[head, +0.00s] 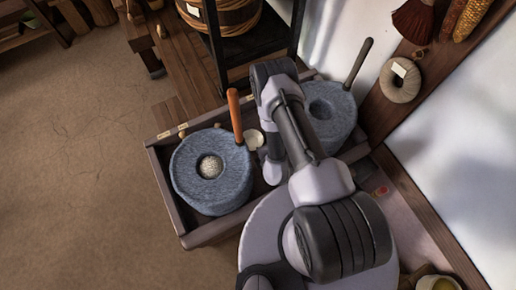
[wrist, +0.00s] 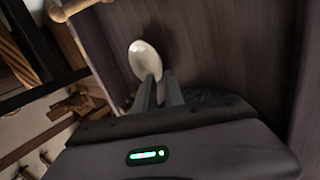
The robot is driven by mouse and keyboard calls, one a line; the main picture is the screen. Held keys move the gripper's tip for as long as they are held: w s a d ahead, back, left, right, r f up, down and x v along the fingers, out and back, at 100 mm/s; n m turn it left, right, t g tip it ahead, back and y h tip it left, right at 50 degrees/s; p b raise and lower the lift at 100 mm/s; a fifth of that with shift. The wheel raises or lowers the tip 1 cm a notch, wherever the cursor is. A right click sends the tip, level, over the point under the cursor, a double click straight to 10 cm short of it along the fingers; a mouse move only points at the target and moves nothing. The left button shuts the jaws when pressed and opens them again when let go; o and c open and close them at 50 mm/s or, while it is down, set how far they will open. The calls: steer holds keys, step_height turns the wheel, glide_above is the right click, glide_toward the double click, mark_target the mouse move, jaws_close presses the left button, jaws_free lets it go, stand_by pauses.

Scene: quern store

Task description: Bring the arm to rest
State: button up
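My arm reaches over a long wooden tray (head: 209,232) from the lower right, bent and pointing down into it.
A blue-grey quern stone (head: 190,180) with an orange handle (head: 235,115) and pale grain in its hole stands left of my arm. A second quern (head: 340,115) with a dark handle stands right. A dark rack (head: 262,58) with a basket stands behind. Open floor lies left.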

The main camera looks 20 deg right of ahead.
steer(key=v, duration=0.3)
steer(key=shift+p, duration=0.3)
